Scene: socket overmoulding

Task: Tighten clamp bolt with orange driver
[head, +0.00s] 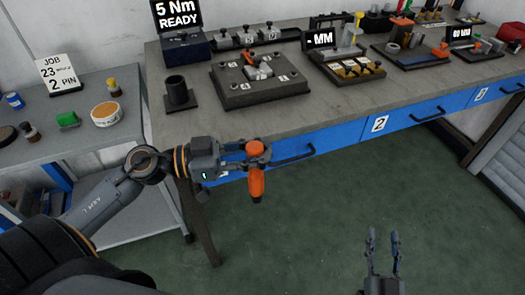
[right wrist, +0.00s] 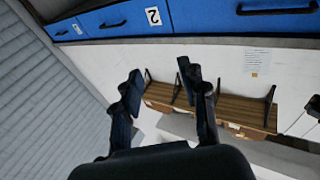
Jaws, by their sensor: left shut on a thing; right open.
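My left gripper (head: 257,152) is shut on the orange driver (head: 256,183), which hangs upright in front of the bench, over the floor. The driver's tip is not clearly visible. A dark fixture plate (head: 235,96) with numbered corner marks sits on the bench, with a light metal block (head: 258,73) and a small orange-red part (head: 252,56) at its middle. The clamp bolt is too small to make out. My right gripper (head: 382,238) is open and empty over the floor at lower right; its open fingers also show in the right wrist view (right wrist: 165,88).
The bench (head: 196,123) has blue drawers (head: 418,112) along its front. A black cup (head: 179,95) and a "5 Nm READY" display (head: 178,14) stand left of the plate. A side table (head: 85,145) holds small containers. Floor in front is clear.

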